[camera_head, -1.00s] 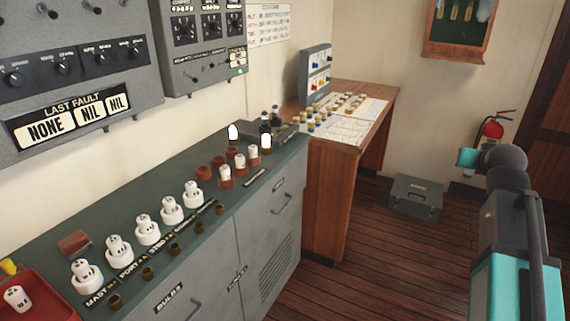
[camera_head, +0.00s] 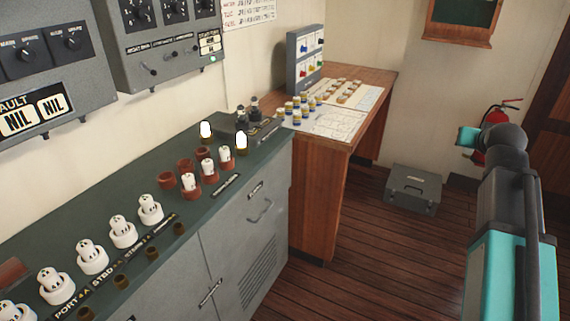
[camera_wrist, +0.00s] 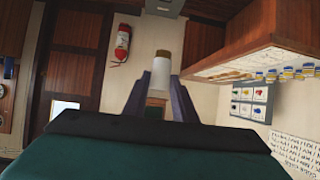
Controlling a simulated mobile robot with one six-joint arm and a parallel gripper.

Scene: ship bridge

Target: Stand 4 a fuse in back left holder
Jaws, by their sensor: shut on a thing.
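My gripper (camera_wrist: 160,98) shows in the wrist view, shut on a white cylinder with a gold-brown cap, which looks like a fuse (camera_wrist: 161,72). Its marking is not readable. A group of red-brown holders stands on the green counter (camera_head: 140,185). The front ones, such as the front left holder (camera_head: 191,194), bear white fuses. The back row looks empty, with the back left holder (camera_head: 167,181) at its near end.
Two lit white lamps (camera_head: 241,141) and dark-topped items stand behind the holders. White stacked pieces (camera_head: 123,232) line the counter. A wooden table (camera_head: 350,140) bears several small capped cylinders (camera_head: 297,104). A grey case (camera_head: 412,188) sits on the otherwise open floor near a fire extinguisher (camera_head: 497,125).

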